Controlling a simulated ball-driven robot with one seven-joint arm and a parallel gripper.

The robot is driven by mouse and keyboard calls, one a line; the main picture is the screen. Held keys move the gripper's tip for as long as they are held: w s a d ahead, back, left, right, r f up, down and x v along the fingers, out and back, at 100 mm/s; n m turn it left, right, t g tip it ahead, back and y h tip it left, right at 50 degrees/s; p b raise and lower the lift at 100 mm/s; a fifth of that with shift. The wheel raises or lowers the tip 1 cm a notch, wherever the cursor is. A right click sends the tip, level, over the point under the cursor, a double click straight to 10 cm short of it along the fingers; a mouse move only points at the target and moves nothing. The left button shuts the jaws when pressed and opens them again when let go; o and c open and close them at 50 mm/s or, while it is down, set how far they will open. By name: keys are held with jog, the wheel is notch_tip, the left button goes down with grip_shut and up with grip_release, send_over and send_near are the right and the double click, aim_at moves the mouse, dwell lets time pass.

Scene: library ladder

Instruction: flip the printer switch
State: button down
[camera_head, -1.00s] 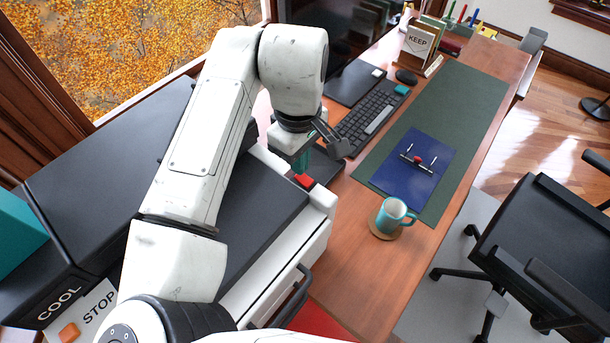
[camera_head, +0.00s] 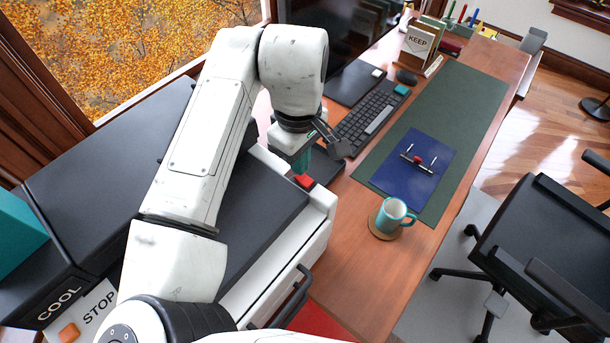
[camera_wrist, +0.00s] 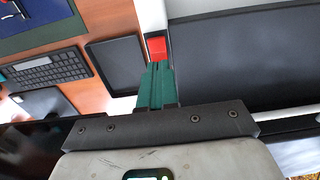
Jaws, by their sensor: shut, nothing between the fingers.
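The red printer switch (camera_head: 304,182) sits on the white front edge of the printer (camera_head: 318,240), near its far corner. My gripper (camera_head: 299,171) has green fingers and is right beside the switch, on its far side. In the wrist view the red switch (camera_wrist: 157,47) lies straight beyond the tips of my gripper (camera_wrist: 157,65). The two fingers are shut together with nothing between them. The tips look very close to the switch or against it; I cannot tell whether they touch. The fingers hide part of the switch's near end in the wrist view.
A dark tablet-like pad (camera_wrist: 116,64) lies beside the printer. The keyboard (camera_head: 370,117) is farther along the desk. A teal mug (camera_head: 391,215) stands on a coaster, near a blue board (camera_head: 414,168). A black chair (camera_head: 545,245) stands at the right.

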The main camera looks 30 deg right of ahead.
jog(key=shift+f+b, duration=0.4)
jog(key=shift+f, duration=0.55)
dwell(1.0)
jog(key=shift+r+p, duration=3.5)
jog(key=shift+r, duration=0.05)
